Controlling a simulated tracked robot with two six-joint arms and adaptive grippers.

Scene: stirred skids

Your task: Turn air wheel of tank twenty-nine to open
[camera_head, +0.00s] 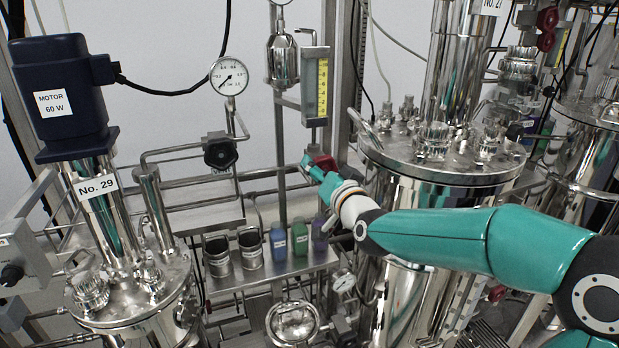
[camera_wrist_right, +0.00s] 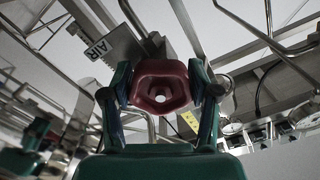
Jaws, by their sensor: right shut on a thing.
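The red air wheel (camera_head: 321,163) is on the pipework to the right of tank twenty-nine (camera_head: 130,312), whose column carries a "No. 29" label (camera_head: 97,186). In the right wrist view the dark red wheel (camera_wrist_right: 160,74) faces me, with a pale hole in its middle and an "AIR" plate (camera_wrist_right: 98,48) to its upper left. My right gripper (camera_head: 312,170) is shut on the wheel, with one finger on each side of the rim. In the head view the gripper and its arm partly hide the wheel. My left gripper is not in view.
A black wheel (camera_head: 220,153) and a round gauge (camera_head: 229,76) stand left of my right gripper. Cups and coloured bottles (camera_head: 278,242) sit on a shelf (camera_head: 250,275) below. A yellow-scaled flow meter (camera_head: 316,85) is above. A large steel tank (camera_head: 440,165) stands close behind my arm.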

